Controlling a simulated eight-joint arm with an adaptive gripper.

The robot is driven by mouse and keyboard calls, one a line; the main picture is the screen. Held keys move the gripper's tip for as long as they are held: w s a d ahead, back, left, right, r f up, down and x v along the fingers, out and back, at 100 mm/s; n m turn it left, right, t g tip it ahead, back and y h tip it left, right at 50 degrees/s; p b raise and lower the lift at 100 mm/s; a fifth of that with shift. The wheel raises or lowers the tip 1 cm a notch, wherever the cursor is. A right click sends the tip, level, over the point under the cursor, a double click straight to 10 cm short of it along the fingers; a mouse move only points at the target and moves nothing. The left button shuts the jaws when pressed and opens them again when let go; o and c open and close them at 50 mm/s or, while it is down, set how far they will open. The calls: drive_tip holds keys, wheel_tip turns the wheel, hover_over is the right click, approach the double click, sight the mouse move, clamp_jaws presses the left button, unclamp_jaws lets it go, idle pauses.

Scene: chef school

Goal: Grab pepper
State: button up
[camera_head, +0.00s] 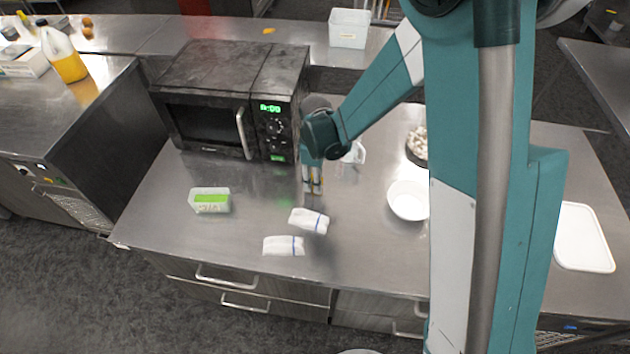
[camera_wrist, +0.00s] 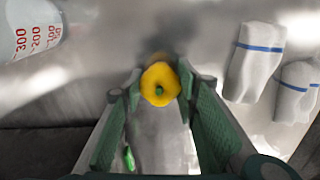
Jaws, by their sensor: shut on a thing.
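In the head view my gripper (camera_head: 313,183) points down at the steel counter, just in front of the microwave's right side. Only small yellowish bits show there between the fingers; the rest of the pepper is hidden. I cannot tell whether the pepper still touches the counter.
Two white folded towels (camera_head: 308,221) lie in front of the gripper. A black microwave (camera_head: 230,100) stands behind left, a green-labelled container (camera_head: 210,201) to the left. A measuring cup (camera_wrist: 28,28) is close by. A white bowl (camera_head: 407,201) and white board (camera_head: 583,238) are to the right.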

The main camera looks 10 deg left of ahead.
drive_tip(key=shift+r, duration=0.2)
drive_tip(key=shift+r, duration=4.85)
